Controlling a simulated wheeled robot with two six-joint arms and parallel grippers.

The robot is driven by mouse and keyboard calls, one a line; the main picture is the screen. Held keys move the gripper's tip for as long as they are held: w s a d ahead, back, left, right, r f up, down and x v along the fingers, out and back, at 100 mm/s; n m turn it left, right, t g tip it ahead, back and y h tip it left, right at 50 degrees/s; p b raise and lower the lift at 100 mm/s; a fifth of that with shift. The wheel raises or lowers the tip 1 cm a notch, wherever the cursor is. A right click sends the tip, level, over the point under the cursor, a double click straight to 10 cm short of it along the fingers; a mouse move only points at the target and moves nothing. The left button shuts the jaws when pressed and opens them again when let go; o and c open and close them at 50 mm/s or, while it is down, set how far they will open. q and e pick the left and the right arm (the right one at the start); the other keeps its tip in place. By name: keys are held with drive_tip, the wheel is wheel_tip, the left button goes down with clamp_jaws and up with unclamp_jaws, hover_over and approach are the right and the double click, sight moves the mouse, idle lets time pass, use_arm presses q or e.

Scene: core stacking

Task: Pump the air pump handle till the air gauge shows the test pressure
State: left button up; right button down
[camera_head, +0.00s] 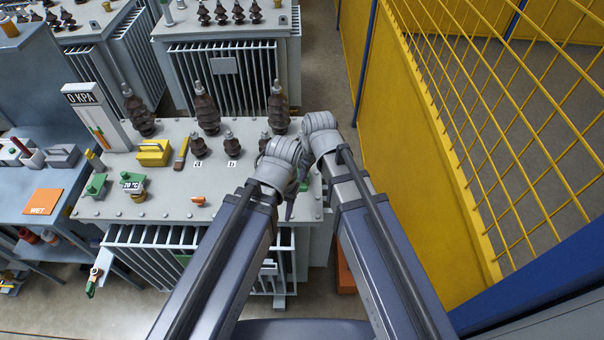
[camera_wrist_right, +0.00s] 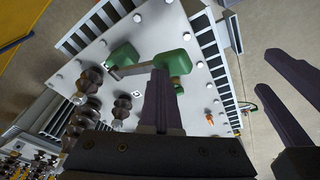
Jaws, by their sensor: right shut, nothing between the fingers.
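The air gauge (camera_head: 85,97) is a tall grey box with a white scale at the back left of the grey tank top (camera_head: 165,195). Its display reads 0 KPA. My right gripper (camera_wrist_right: 160,74) is shut and empty, with its fingers over the tank top in the right wrist view. Two green knobs (camera_wrist_right: 123,54) joined by a bar lie just beyond its tips. At the right of that view, two dark fingers of my left gripper (camera_wrist_right: 264,72) stand apart with nothing between them. In the head view my arms hide part of the tank's right end. I cannot make out the pump handle.
Brown insulators (camera_head: 207,112) stand along the tank's back. A yellow box (camera_head: 153,152), a temperature dial (camera_head: 133,183) and green valves (camera_head: 96,185) are at its left. A blue bench (camera_head: 20,195) is further left. A yellow mesh fence (camera_head: 440,170) bounds the right side.

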sight(304, 185)
drive_tip(key=shift+s+f+b, duration=1.15)
drive_tip(key=shift+f+b, duration=0.3)
idle(1.8)
drive_tip(key=shift+w+r, duration=0.1)
idle(0.5)
drive_tip(key=shift+w+r+p, duration=0.75)
drive_tip(key=shift+r+p, duration=0.25)
drive_tip(key=shift+w+r+p, duration=0.7)
drive_tip(key=shift+r+p, duration=0.25)
drive_tip(key=shift+p, duration=0.1)
drive_tip(key=shift+w+r+p, duration=0.75)
drive_tip(key=shift+r+p, duration=0.25)
drive_tip(key=shift+r, duration=0.1)
drive_tip(key=w+r+p, duration=0.1)
drive_tip(key=r+p, duration=0.1)
drive_tip(key=w+r+p, duration=0.1)
drive_tip(key=w+p, duration=0.1)
drive_tip(key=shift+r, duration=0.4)
drive_tip(key=s+d+m+g+h, duration=0.1)
drive_tip(key=s+d+m, duration=0.45)
drive_tip(key=d, duration=0.25)
drive_tip(key=s+d+m+h, duration=0.1)
drive_tip(key=s+d+m, duration=0.45)
drive_tip(key=d, duration=0.35)
drive_tip(key=s+a+f+n+g+b, duration=0.1)
drive_tip(key=s+a+f+n+b, duration=0.3)
drive_tip(key=a+f+b, duration=0.7)
drive_tip(key=shift+s+a+f+h, duration=0.25)
drive_tip(key=shift+s+h, duration=0.15)
drive_tip(key=shift+s, duration=0.6)
